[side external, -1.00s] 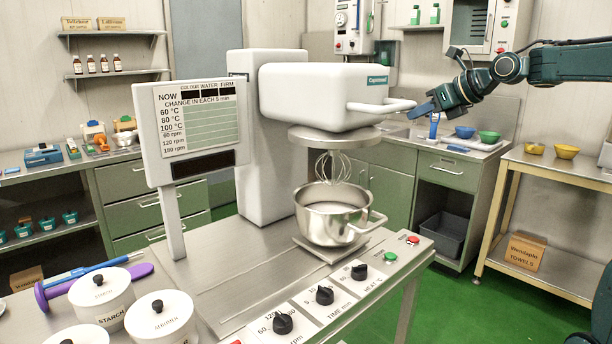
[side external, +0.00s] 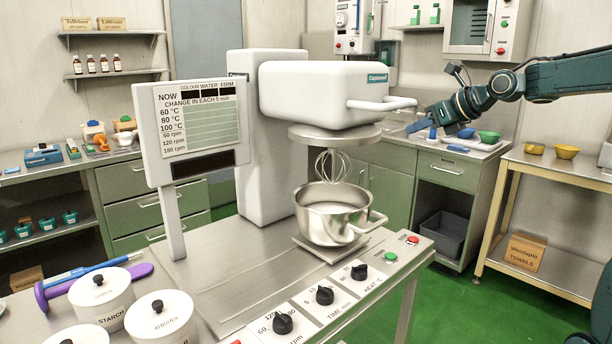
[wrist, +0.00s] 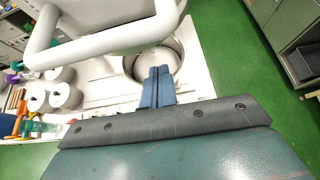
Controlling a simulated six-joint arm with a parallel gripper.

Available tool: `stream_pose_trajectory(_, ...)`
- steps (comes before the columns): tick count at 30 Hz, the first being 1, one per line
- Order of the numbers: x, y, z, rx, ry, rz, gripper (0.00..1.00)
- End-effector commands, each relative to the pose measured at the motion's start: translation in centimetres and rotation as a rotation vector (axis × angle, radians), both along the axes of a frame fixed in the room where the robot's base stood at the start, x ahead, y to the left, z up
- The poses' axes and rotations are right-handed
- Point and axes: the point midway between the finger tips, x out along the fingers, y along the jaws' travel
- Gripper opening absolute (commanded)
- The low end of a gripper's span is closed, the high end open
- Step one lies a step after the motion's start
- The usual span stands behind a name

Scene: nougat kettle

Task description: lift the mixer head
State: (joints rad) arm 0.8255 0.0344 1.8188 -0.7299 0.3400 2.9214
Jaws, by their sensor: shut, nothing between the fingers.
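The white mixer head (side external: 325,92) sits level on its column (side external: 262,150), with a white handle bar (side external: 382,104) at its front right. A whisk (side external: 333,165) hangs under it into the steel kettle (side external: 335,215). In the side view my gripper (side external: 412,130) is to the right of the handle and a little below it, apart from it. In the wrist view my gripper (wrist: 158,72) is shut and empty, its blue fingers together in front of the kettle (wrist: 155,62). The handle (wrist: 105,42) crosses the upper left of that view, beyond the fingertips.
A sign board (side external: 195,130) stands left of the mixer. White lidded jars (side external: 160,318) and control knobs (side external: 324,295) are along the table's front. A bench with bowls (side external: 488,137) lies behind my gripper. Open air surrounds the handle's right side.

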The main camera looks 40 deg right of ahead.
Motion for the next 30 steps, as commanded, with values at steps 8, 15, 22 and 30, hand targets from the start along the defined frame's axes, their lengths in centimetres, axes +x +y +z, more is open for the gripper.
stream_pose_trajectory(8, 0.0, 0.0, -4.0, 0.002, 0.003, 0.000, 0.00)
stream_pose_trajectory(15, 0.0, 0.0, -7.4, 0.004, 0.003, 0.000, 0.00)
stream_pose_trajectory(22, 0.0, 0.0, -10.7, 0.003, 0.004, 0.001, 0.00)
stream_pose_trajectory(30, -0.2, 0.0, -14.3, 0.002, 0.002, 0.000, 0.00)
